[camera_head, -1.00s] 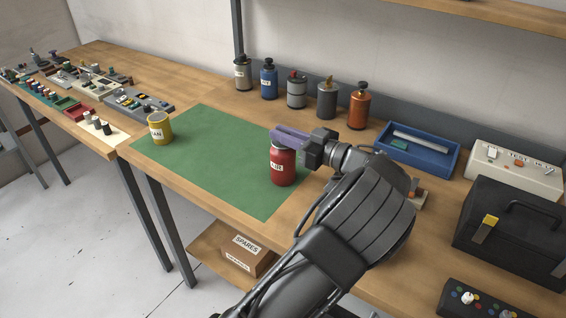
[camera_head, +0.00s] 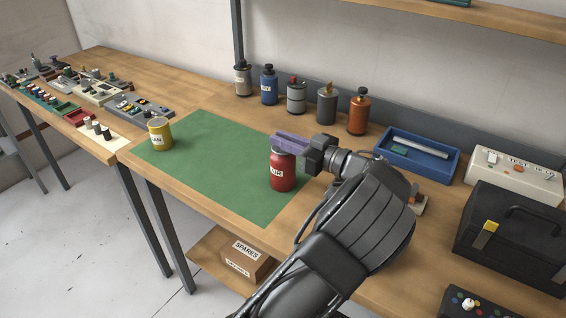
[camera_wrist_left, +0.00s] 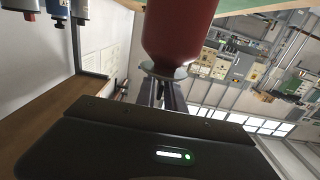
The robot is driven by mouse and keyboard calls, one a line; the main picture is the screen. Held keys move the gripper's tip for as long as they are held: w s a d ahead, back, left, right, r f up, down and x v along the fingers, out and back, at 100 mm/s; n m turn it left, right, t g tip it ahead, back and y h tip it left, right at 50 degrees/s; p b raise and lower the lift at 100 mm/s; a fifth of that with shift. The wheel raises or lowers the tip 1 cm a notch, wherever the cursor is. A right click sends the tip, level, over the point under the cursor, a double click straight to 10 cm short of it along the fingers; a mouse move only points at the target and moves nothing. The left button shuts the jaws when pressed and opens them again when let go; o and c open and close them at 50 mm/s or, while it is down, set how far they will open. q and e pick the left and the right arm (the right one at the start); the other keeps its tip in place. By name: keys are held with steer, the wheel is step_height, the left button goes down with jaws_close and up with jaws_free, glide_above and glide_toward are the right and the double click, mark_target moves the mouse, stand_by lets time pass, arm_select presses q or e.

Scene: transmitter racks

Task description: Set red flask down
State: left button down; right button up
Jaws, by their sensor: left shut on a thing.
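The red flask (camera_head: 283,172) has a white label and is upright over the right part of the green mat (camera_head: 215,140). I cannot tell whether its base touches the mat. My left gripper (camera_head: 288,143) has purple fingers and is shut on the neck of the flask from the right side. In the left wrist view the red body (camera_wrist_left: 180,28) and its grey neck ring (camera_wrist_left: 162,70) show at the fingers (camera_wrist_left: 161,95). The top of the flask is hidden by the fingers in the head view. My right gripper is not in view.
A yellow can (camera_head: 160,134) stands at the mat's left corner. Several canisters, including an orange one (camera_head: 359,112), line the back. A blue tray (camera_head: 415,155), a white test box (camera_head: 515,175) and a black toolbox (camera_head: 515,235) stand right. The middle of the mat is clear.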

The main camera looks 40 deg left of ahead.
arm_select(q)
step_height(320, 180, up, 10)
steer(key=shift+f+b, duration=0.25)
steer(key=shift+b, duration=0.65)
steer(key=shift+r, duration=0.35)
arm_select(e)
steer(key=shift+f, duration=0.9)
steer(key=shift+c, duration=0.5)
